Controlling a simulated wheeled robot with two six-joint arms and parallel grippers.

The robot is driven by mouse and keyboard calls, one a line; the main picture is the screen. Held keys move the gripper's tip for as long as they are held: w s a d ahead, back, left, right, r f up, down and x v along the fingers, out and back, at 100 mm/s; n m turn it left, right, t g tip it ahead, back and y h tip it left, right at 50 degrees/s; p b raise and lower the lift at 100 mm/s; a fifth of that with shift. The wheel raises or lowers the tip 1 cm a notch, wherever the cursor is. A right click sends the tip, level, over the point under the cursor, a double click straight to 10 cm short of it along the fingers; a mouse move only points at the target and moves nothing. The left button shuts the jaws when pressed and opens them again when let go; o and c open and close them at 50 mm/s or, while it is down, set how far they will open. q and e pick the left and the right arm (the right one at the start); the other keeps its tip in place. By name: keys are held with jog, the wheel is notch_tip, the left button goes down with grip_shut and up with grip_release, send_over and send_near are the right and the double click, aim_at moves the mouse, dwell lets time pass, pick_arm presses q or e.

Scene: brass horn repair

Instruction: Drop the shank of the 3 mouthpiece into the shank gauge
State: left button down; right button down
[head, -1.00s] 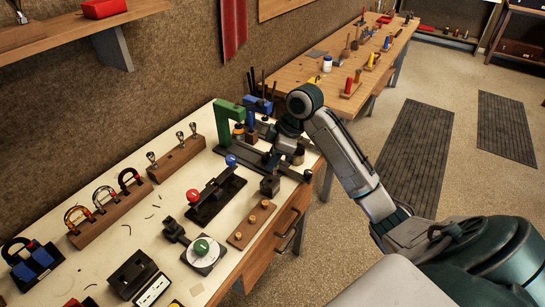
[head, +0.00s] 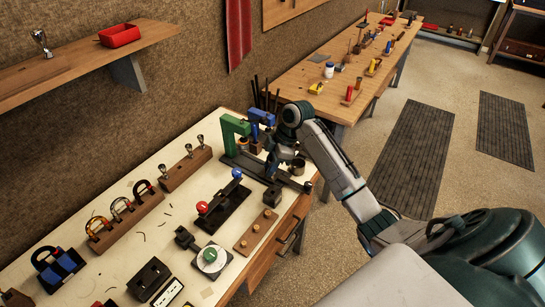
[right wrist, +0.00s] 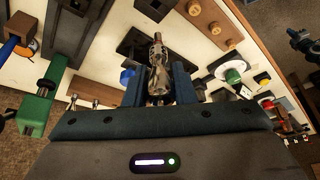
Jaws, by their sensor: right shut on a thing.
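My right gripper (right wrist: 157,85) is shut on a silvery mouthpiece (right wrist: 158,62), its narrow end pointing away from the wrist. No number on it is readable. In the head view my right gripper (head: 272,165) is over the back right of the bench, beside the green frame, and the mouthpiece is hidden there. A small dark block (head: 273,196) stands just in front of the gripper. It also shows at the top of the right wrist view (right wrist: 152,9). It may be the shank gauge, but I cannot tell for sure. My left gripper is out of view.
A green frame (head: 230,133) on a dark base stands beside the gripper. A wooden rack (head: 187,170) holds three mouthpieces. A fixture with red and blue knobs (head: 222,208) and a wooden strip with pegs (head: 257,230) stand nearer. Another silvery piece (head: 40,42) stands on the shelf.

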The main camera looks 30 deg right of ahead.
jog(key=shift+w, duration=0.1)
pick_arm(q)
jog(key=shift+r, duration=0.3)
pick_arm(e)
jog(key=shift+f, duration=0.1)
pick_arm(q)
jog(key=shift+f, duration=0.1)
pick_arm(e)
jog(key=shift+f, duration=0.15)
